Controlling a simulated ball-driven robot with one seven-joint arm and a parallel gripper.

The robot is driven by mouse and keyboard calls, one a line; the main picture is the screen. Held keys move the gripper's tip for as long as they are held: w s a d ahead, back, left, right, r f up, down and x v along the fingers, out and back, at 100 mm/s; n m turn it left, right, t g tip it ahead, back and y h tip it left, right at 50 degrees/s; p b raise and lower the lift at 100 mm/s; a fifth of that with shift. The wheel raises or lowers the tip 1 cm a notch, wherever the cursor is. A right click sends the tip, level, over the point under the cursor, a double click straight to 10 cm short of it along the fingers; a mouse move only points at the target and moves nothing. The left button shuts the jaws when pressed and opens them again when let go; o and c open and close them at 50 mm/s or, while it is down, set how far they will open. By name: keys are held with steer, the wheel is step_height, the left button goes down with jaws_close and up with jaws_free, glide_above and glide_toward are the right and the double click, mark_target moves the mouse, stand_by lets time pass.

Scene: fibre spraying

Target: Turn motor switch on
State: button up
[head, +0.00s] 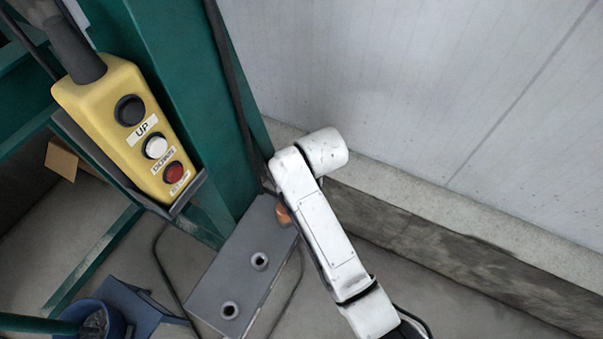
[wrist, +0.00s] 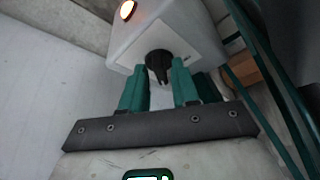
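In the wrist view a black rotary switch knob (wrist: 159,64) sits on the pale front plate of a light box (wrist: 203,38). My gripper (wrist: 158,66) has two green fingers spread apart, one on each side of the knob. I cannot tell whether either finger touches it. An orange lamp (wrist: 127,10) glows on the box near the top edge. In the head view a grey box (head: 235,262) with two round fittings stands beside the green post, with an orange part (head: 283,214) at its edge. My gripper is not visible there, and the knob is hidden.
A yellow pendant control (head: 128,130) with black, white and red buttons hangs in a holder on the green post (head: 180,60) at left. A pale wall (head: 430,90) and concrete ledge (head: 450,240) lie at right. A blue bucket (head: 105,318) stands at lower left.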

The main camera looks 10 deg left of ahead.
steer(key=shift+o, duration=0.6)
steer(key=v, duration=1)
steer(key=shift+r+b, duration=0.35)
steer(key=shift+s+d, duration=0.1)
steer(key=s+d+f+m+g+h, duration=0.1)
steer(key=s+d+f+m, duration=0.1)
steer(key=s+d+f, duration=0.35)
steer(key=s+d+f+m, duration=0.1)
steer(key=s+d+f, duration=0.2)
steer(key=s+d, duration=0.55)
steer(key=s+d+f+m+g+h, duration=0.15)
steer(key=s+d+f, duration=0.25)
steer(key=d, duration=0.5)
steer(key=s+d+m, duration=0.1)
steer(key=s+d, duration=0.2)
steer(key=s, duration=0.3)
steer(key=s+d+f+m, duration=0.1)
steer(key=s+d+m, duration=0.1)
steer(key=s+d, duration=0.2)
steer(key=shift+s+d+b, duration=0.35)
steer(key=shift+s+b, duration=0.1)
steer(key=shift+s, duration=0.65)
